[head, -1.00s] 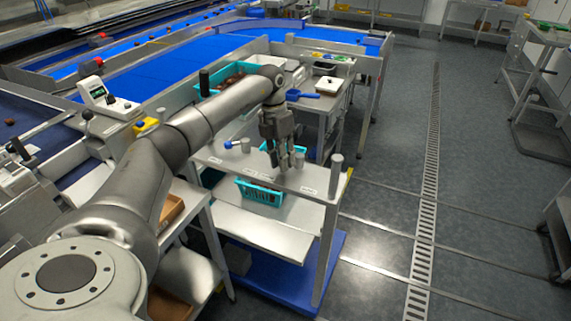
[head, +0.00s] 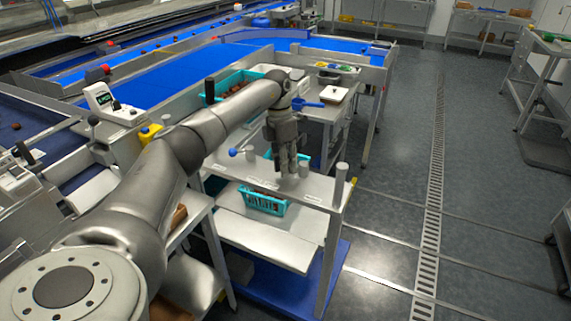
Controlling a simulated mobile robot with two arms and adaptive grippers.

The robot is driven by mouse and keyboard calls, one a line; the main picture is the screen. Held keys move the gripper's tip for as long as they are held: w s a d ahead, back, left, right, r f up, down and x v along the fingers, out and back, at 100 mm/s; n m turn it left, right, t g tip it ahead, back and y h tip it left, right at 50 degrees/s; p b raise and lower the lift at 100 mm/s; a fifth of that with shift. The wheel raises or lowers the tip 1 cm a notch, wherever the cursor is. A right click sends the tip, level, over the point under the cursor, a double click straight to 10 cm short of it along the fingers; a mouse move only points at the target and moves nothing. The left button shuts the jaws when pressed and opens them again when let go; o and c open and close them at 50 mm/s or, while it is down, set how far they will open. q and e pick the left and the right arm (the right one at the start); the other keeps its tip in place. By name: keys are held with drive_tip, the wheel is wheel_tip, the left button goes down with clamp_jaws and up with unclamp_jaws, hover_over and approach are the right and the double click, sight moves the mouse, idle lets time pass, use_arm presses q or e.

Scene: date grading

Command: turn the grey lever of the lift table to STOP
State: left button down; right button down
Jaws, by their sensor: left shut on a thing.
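The lift table (head: 325,190) is a pale top on metal legs over a blue base, right of centre in the head view. My left gripper (head: 287,169) reaches down to its top with the fingers shut on the grey lever. The fingers cover most of the lever, so its exact angle cannot be read. A short grey stub (head: 303,168) stands just right of the fingers. Small white labels lie along the table's front edge, too small to read. My right gripper is not in view.
A lever with a blue ball (head: 233,152) stands left of my gripper on the same top. A grey post (head: 341,172) rises at its right end. A turquoise basket (head: 262,203) sits below the top. The floor to the right is clear.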

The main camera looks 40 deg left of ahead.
use_arm(q)
drive_tip(key=c, duration=1.5)
unclamp_jaws()
drive_tip(key=shift+w+a+r, duration=0.1)
drive_tip(key=shift+r, duration=0.15)
drive_tip(key=shift+o, duration=1.3)
drive_tip(key=shift+f, duration=0.15)
wheel_tip(320, 180, up, 12)
drive_tip(key=a, duration=0.2)
drive_tip(key=shift+w+f, duration=0.15)
drive_tip(key=shift+w, duration=0.2)
drive_tip(key=shift+a, duration=0.1)
